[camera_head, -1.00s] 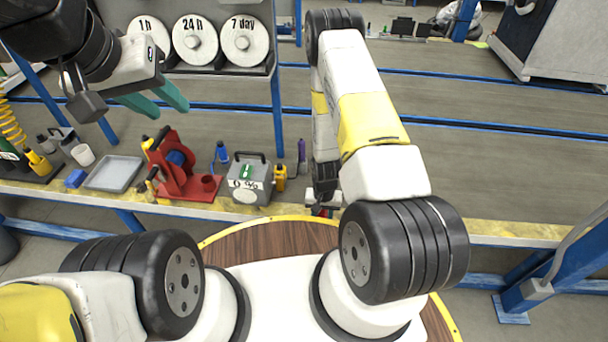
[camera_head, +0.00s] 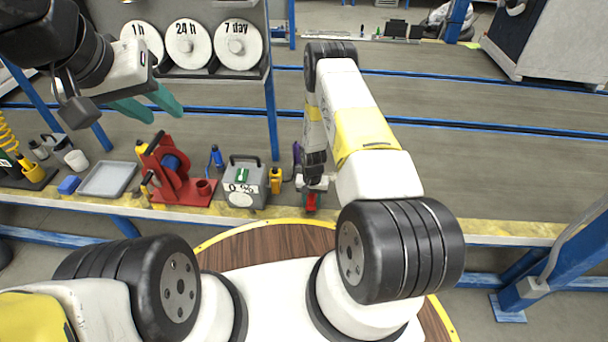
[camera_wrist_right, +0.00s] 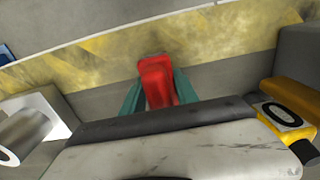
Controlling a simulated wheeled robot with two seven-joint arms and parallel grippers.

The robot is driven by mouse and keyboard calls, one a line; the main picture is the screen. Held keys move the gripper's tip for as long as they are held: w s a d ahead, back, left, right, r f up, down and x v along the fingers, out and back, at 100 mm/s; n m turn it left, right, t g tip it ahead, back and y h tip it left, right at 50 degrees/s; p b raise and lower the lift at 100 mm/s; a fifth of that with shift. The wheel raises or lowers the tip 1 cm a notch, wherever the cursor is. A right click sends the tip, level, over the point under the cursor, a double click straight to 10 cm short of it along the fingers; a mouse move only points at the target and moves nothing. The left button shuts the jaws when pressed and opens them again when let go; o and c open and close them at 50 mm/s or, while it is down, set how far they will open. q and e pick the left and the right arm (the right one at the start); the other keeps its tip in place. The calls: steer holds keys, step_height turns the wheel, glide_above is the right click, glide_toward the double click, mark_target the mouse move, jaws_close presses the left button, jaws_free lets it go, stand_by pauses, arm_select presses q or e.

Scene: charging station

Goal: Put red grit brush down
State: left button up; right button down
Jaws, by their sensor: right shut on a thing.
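The red grit brush (camera_head: 311,201) is at the end of my right arm, above the front edge of the table. In the right wrist view the red brush (camera_wrist_right: 157,82) sits between the green fingers of my right gripper (camera_wrist_right: 160,95), which is shut on it. I cannot tell whether the brush touches the table. My left gripper (camera_head: 148,104) is at the upper left of the head view, raised, with its two green fingers apart and nothing between them.
On the table (camera_head: 420,222) stand a grey box marked 0 % (camera_head: 247,190), a yellow bottle (camera_head: 276,180), a red stand (camera_head: 178,180) and a grey tray (camera_head: 108,178), all left of my right gripper. The table to the right is clear. Dials (camera_head: 189,44) stand behind.

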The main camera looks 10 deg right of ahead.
steer(key=shift+f, duration=0.15)
steer(key=c, duration=0.9)
jaws_free()
